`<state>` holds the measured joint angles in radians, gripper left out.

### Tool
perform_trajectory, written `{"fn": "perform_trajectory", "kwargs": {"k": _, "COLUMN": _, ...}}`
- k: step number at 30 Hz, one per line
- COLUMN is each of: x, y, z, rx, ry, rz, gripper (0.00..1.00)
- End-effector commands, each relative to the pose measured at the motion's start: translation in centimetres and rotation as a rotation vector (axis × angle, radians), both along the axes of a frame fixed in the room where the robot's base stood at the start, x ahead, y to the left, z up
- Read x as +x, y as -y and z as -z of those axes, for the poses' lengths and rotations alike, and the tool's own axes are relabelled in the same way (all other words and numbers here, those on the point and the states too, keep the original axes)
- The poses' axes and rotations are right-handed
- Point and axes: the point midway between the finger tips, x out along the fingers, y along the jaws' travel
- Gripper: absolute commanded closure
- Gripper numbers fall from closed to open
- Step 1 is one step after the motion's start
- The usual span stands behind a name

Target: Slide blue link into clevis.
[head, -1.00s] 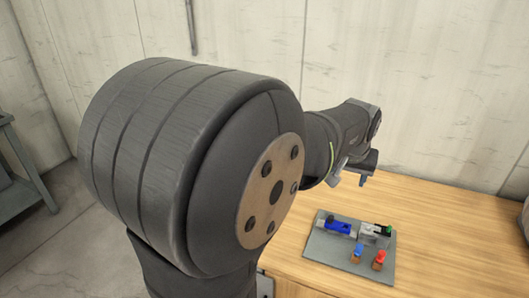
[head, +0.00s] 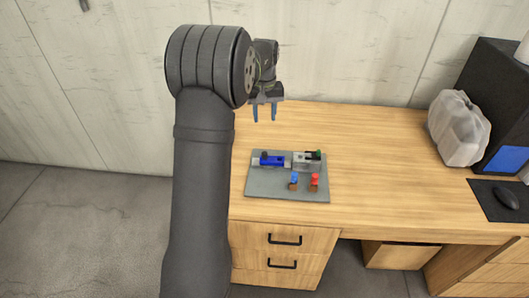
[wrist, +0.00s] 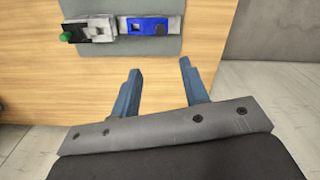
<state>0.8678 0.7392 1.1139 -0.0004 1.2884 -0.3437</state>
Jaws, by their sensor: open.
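The blue link (head: 270,161) lies flat on the grey base plate (head: 270,188) on the desk. My gripper (head: 264,118) is open and empty, above the desk behind the plate. Its two blue fingers (wrist: 160,88) point toward the link.
A green-headed part (head: 315,155) sits at the clevis. A blue-topped piece (head: 294,181) and a red-topped piece (head: 314,182) stand at the plate's front. A plastic-like grey container (head: 459,128), a mouse (head: 507,198) and a dark box are farther right. Desk between is clear.

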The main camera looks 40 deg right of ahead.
Motion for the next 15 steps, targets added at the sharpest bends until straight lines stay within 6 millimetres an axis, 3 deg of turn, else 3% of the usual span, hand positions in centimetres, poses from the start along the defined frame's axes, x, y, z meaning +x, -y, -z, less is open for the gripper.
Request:
{"fn": "perform_trajectory", "kwargs": {"k": 5, "x": 0.0, "y": 0.0, "z": 2.0, "rx": 0.004, "ry": -0.002, "rz": -0.001, "gripper": 0.59}}
{"fn": "perform_trajectory", "kwargs": {"k": 15, "x": 0.0, "y": -0.1, "z": 9.3, "rx": 0.003, "ry": -0.002, "rz": 0.0, "gripper": 0.59}}
